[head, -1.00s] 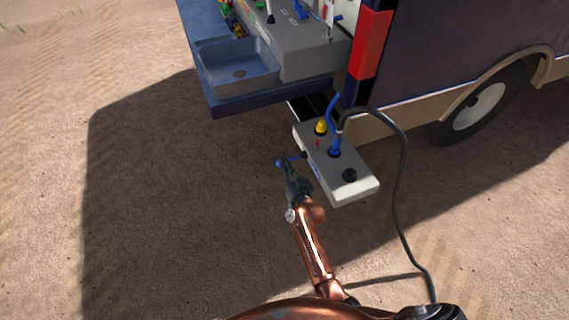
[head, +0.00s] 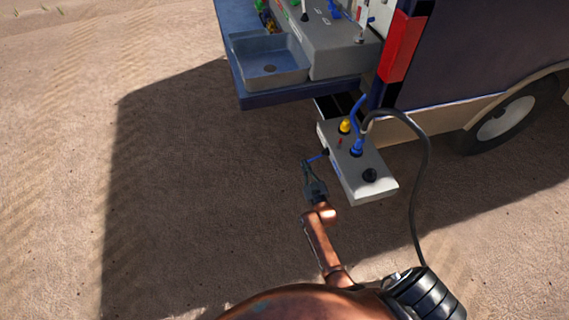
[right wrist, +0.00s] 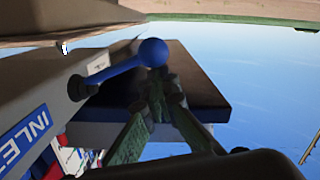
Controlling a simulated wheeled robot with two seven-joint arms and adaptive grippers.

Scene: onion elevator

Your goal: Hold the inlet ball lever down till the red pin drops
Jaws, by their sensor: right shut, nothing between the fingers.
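The inlet ball lever (head: 317,158) is blue and sticks out from the left side of the grey inlet box (head: 352,182). Its blue ball (right wrist: 153,52) shows large in the right wrist view, beside the INLET label (right wrist: 25,135). My right gripper (right wrist: 157,82) is shut and empty, its green fingertips right by the ball. I cannot tell whether they touch it. It also shows in the head view (head: 308,172). The red pin (head: 340,143) stands up on the box's top. My left gripper is not in view.
The box also carries a yellow cap (head: 345,126), a blue hose fitting (head: 356,148) and a black knob (head: 369,175). A dark hose (head: 428,160) loops to the right. A blue-grey sink (head: 270,62) and the vehicle stand behind. Sandy ground at left is clear.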

